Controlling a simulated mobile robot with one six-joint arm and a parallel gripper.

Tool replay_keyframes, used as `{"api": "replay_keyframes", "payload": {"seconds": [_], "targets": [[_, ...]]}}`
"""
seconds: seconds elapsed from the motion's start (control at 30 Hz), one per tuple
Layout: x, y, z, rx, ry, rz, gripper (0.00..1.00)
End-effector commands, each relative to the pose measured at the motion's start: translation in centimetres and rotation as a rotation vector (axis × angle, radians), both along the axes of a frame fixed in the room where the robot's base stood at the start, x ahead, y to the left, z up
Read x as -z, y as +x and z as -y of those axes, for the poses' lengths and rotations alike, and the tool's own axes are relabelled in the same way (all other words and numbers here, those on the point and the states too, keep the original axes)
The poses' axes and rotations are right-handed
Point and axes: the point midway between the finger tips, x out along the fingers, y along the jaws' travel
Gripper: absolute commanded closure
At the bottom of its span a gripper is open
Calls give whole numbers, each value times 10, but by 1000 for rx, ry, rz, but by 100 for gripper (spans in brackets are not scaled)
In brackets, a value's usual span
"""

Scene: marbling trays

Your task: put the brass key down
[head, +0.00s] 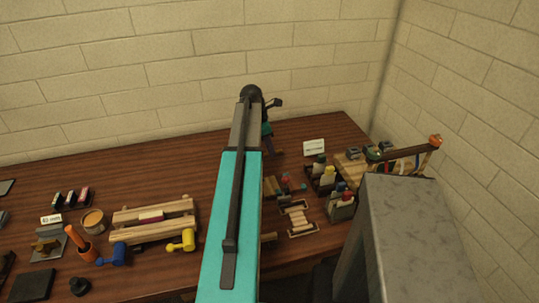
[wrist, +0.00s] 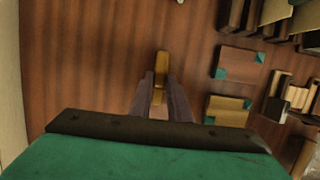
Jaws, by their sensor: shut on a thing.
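The brass key (wrist: 161,64) shows in the wrist view as a narrow yellow-brown piece sticking out past the fingertips of my gripper (wrist: 160,88). The two dark fingers are closed on it. Below it is the bare brown wooden table (wrist: 95,60). I cannot tell how high the key is above the table or whether it touches it. In the head view my arm hides much of the middle, and I cannot make out the key there.
Two wooden blocks with teal corners (wrist: 240,62) lie right of the key in the wrist view. In the head view, bottles (head: 328,176) and a rack (head: 405,152) stand at the right. A wooden press (head: 152,219) and mallets stand left. Table behind the press is clear.

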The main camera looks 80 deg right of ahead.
Motion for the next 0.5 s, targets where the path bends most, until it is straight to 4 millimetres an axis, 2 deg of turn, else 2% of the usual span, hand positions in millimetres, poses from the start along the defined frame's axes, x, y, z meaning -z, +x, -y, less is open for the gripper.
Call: {"api": "replay_keyframes", "payload": {"seconds": [0.3, 0.5], "targets": [[24, 0, 0, 0, 1, 0, 100], [27, 0, 0, 0, 0, 0, 100]]}}
